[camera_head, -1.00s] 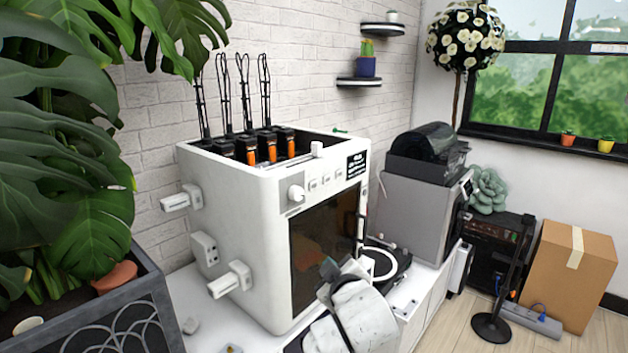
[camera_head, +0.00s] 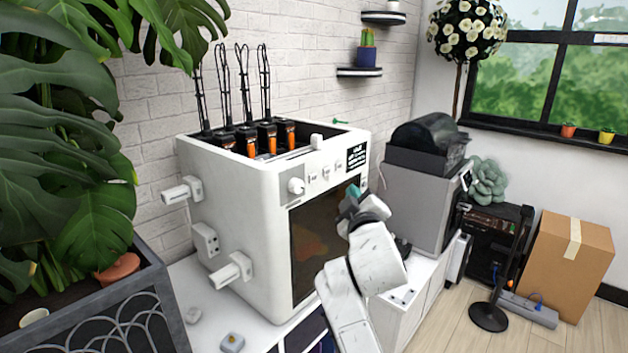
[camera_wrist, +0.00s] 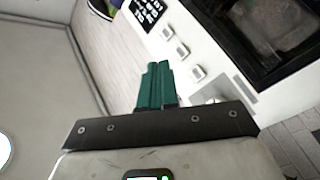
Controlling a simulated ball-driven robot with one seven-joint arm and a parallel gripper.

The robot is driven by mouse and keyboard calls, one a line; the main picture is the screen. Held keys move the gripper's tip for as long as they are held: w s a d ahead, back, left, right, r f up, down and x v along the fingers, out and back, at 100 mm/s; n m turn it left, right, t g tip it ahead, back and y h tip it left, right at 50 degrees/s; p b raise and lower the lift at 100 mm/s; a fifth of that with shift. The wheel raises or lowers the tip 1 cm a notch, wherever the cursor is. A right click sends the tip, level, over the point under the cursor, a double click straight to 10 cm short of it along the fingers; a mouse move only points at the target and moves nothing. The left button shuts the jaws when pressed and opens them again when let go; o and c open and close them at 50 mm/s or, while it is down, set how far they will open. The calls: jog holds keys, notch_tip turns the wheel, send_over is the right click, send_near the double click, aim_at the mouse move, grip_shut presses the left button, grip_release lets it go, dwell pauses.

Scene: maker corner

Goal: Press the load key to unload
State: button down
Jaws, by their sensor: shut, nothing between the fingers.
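The white printer-like machine (camera_head: 232,225) has a row of small square keys on its upper front: a left key (camera_head: 312,180), a middle key (camera_head: 325,174) and a right key (camera_head: 338,166). The keys also show in the wrist view (camera_wrist: 182,50). Their markings are too small to read, so I cannot tell which is the load key. A round knob (camera_head: 296,187) is left of them and a black label (camera_head: 357,160) right. My gripper (camera_head: 352,192), with teal fingers shut and empty, is just below and right of the keys; the fingers show in the wrist view (camera_wrist: 156,70).
Orange-and-black spools or cartridges (camera_head: 268,140) stand in the machine's open top. A grey machine (camera_head: 415,205) stands to the right on the white cabinet. A large leafy plant (camera_head: 70,170) is at the left. A cardboard box (camera_head: 565,265) stands on the floor at the right.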

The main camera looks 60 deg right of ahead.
jog(key=w+d+b, duration=0.1)
jog(key=w+b, duration=0.1)
jog(key=w, duration=0.5)
jog(key=shift+w+d, duration=0.3)
jog(key=shift+d, duration=0.1)
jog(key=shift+w, duration=0.1)
dwell(1.6)
jog(key=shift+w+d+b, duration=0.1)
jog(key=shift+w+b, duration=0.2)
jog(key=shift+w+d, duration=0.1)
jog(key=shift+w, duration=0.25)
dwell(0.7)
dwell(0.3)
jog(key=shift+s+a+p, duration=0.2)
jog(key=shift+s+p, duration=0.1)
jog(key=shift+s, duration=0.45)
jog(key=shift+s+a+p, duration=0.2)
jog(key=shift+s+p, duration=0.15)
jog(key=shift+s, duration=0.45)
jog(key=shift+s+a+p, duration=0.2)
jog(key=shift+s+p, duration=0.2)
jog(key=shift+s, duration=0.45)
jog(key=shift+s+a+p, duration=0.2)
jog(key=shift+s+p, duration=0.15)
jog(key=shift+s, duration=0.45)
